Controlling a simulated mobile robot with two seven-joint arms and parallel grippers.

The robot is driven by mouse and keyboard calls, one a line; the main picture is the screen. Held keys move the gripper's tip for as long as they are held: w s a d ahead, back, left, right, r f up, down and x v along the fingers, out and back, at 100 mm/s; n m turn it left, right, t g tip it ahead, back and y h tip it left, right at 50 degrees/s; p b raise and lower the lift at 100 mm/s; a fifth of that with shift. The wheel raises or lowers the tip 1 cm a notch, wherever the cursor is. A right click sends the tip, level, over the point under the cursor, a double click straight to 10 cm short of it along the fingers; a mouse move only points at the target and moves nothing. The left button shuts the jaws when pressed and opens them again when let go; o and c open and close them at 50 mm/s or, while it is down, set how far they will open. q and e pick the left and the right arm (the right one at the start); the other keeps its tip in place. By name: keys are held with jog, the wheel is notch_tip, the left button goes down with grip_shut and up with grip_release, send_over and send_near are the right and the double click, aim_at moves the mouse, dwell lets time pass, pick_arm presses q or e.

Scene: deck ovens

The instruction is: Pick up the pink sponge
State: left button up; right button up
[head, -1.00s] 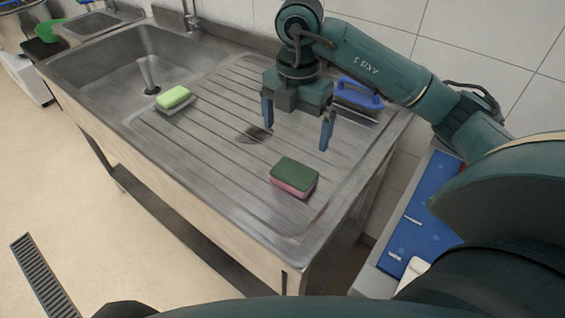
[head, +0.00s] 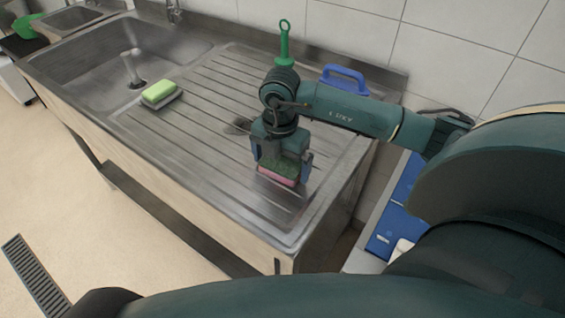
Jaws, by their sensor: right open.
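My left gripper is not in view.
A light green sponge (head: 158,91) lies on the drainboard beside the sink basin (head: 100,60). A blue-handled brush (head: 344,78) and a green-handled tool (head: 284,42) stand at the back near the tiled wall. Blue items (head: 396,232) lie on a lower surface at the right.

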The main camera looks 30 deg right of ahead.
aim_at(281, 165)
jog(key=shift+c, duration=0.3)
jog(key=c, duration=0.7)
jog(key=shift+c, duration=0.2)
notch_tip(281, 165, up, 10)
jog(key=b, duration=0.1)
jog(key=o, duration=0.3)
jog(key=shift+c, duration=1.1)
jog(key=shift+s+f, duration=0.1)
jog(key=shift+s, duration=0.05)
